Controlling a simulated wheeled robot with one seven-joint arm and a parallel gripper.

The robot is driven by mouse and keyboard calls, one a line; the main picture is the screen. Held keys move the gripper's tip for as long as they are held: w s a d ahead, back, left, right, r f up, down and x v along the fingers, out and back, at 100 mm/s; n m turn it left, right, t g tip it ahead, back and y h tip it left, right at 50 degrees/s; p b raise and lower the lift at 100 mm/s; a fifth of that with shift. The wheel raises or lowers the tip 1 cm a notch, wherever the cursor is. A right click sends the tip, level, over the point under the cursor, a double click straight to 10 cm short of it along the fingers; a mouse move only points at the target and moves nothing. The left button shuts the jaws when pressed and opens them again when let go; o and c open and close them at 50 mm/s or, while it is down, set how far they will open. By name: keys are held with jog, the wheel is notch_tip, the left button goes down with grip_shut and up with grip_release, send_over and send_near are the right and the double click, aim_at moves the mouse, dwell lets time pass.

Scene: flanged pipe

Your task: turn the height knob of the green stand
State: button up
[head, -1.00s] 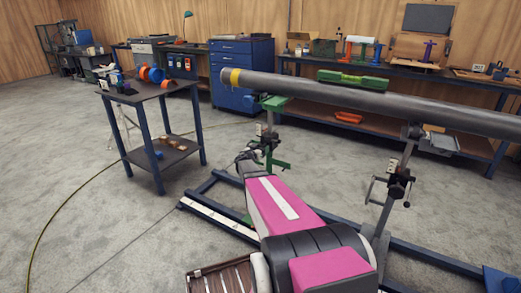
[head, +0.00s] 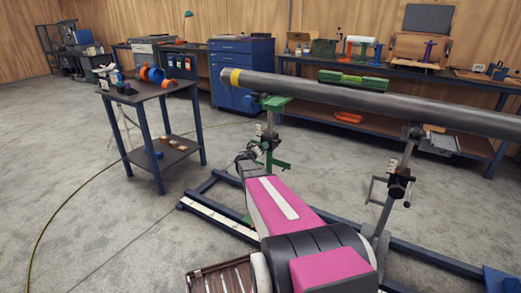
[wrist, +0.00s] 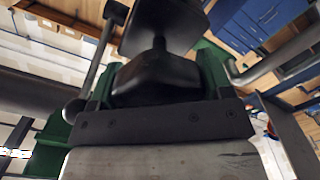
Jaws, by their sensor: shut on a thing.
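The green stand (head: 272,150) stands upright under the yellow-banded end of a long grey pipe (head: 370,97). Its green top is just below the pipe. My gripper (head: 257,151) is at the stand's post, at the height of its knob, and my wrist hides part of it in the head view. In the wrist view the dark height knob (wrist: 155,75) sits between the two fingers of my gripper (wrist: 155,88), which are shut on it. The knob's far side and its shaft are mostly hidden.
A second, grey stand (head: 398,185) with a dark clamp and handle holds the pipe at right. Blue floor rails (head: 212,215) run under both stands. A small table (head: 150,95) with parts stands at left. Open floor lies between.

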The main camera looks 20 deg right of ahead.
jog(key=shift+n, duration=3.7)
jog(key=o, duration=0.9)
jog(key=shift+a, duration=0.1)
jog(key=v, duration=1)
jog(key=shift+s+a, duration=0.25)
jog(key=shift+a, duration=0.05)
jog(key=shift+f, duration=0.1)
